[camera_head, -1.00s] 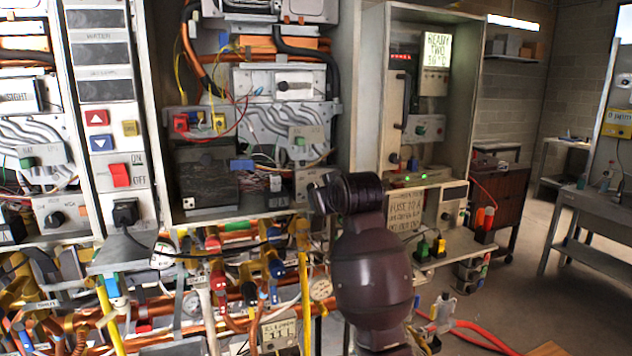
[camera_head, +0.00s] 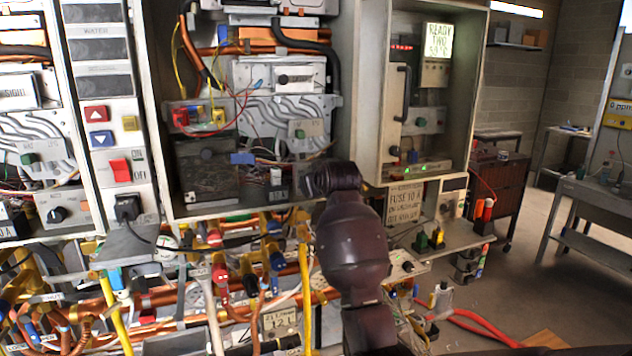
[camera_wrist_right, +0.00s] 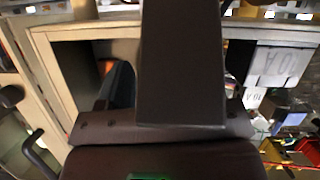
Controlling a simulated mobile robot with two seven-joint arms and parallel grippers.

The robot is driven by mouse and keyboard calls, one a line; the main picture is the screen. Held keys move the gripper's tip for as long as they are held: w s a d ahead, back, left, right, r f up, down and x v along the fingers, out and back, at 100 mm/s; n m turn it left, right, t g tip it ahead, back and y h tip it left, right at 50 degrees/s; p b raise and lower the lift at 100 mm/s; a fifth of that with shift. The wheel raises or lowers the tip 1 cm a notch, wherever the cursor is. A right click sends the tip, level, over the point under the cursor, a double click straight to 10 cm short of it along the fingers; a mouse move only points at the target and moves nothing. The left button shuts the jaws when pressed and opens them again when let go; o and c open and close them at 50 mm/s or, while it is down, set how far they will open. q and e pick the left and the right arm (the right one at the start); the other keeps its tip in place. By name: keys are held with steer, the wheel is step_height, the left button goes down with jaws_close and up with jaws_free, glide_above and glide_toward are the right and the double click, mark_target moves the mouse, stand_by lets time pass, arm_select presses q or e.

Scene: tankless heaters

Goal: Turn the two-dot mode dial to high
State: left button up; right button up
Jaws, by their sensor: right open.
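I cannot pick out a dial with two dots; the markings are too small to read. A black round dial (camera_head: 57,214) is on a pale panel at the left. A dark knob (camera_head: 283,78) is on a white unit in the middle heater, and small knobs show in the right cabinet (camera_head: 394,151). My dark right arm reaches up in the middle of the head view, its wrist before the lower edge of the middle heater. My right gripper (camera_wrist_right: 180,65) fills the middle of the right wrist view and is open, with nothing seen between its fingers. My left gripper is out of view.
The right cabinet has a lit display (camera_head: 438,40) and a black upright handle (camera_head: 402,93). Pipes, valves and a yellow hose (camera_head: 306,285) crowd the space below the heaters.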

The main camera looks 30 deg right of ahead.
steer(key=shift+w+d+f, duration=0.1)
steer(key=shift+w+f, duration=0.05)
steer(key=shift+w, duration=0.1)
steer(key=c, duration=0.9)
steer(key=m+y, duration=0.2)
steer(key=shift+d+m, duration=0.1)
steer(key=shift+m, duration=0.3)
steer(key=shift+d+m+t+y, duration=0.1)
steer(key=shift+m+t+y, duration=0.75)
steer(key=shift+m, duration=0.75)
steer(key=shift+f+y, duration=0.1)
steer(key=shift+y, duration=0.15)
